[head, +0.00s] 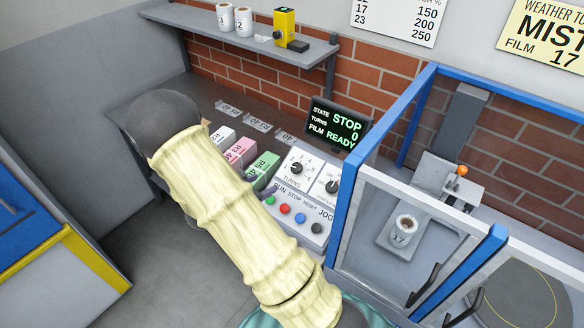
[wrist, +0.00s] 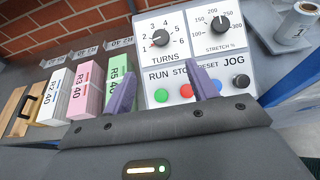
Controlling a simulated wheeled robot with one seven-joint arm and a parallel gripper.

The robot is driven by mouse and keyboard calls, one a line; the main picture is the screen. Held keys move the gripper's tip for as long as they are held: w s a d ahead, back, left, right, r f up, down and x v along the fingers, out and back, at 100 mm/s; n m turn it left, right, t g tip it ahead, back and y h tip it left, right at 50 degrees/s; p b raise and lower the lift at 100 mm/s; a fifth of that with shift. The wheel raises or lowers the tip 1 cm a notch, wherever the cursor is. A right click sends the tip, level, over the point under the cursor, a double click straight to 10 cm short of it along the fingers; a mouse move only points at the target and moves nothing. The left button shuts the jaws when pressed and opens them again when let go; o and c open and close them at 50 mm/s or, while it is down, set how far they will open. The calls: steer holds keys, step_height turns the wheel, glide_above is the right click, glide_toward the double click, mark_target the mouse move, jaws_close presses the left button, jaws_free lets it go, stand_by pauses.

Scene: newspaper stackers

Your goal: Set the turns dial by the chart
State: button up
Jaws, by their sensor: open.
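The turns dial (wrist: 160,38) is a black knob on the white control panel, ringed by numbers from 1 to 6; its pale mark seems to point toward 1. It also shows in the head view (head: 296,168). My gripper (wrist: 161,88) is open and empty, its two purple fingers apart below the dial in the wrist view, not around it. The wall chart (head: 395,18) is cut off at the top; rows 12, 17 and 23 pair with 150, 200 and 250. The weather sign (head: 550,40) reads MIST, FILM 17.
The stretch dial (wrist: 220,24) is right of the turns dial. Green, red, blue and black buttons sit below. Labelled paper bundles (wrist: 88,90) stand left of the panel. The screen (head: 338,125) reads STOP, 0, READY. A blue-framed enclosure (head: 345,210) with a film roll (head: 402,229) stands right.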

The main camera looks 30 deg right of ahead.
mark_target(296, 169)
steer(key=shift+s+d, duration=0.1)
steer(key=shift+d, duration=0.1)
steer(key=p+x, duration=0.4)
steer(key=x, duration=1.3)
steer(key=shift+f+p, duration=0.1)
steer(key=shift+p, duration=0.3)
steer(key=c, duration=1)
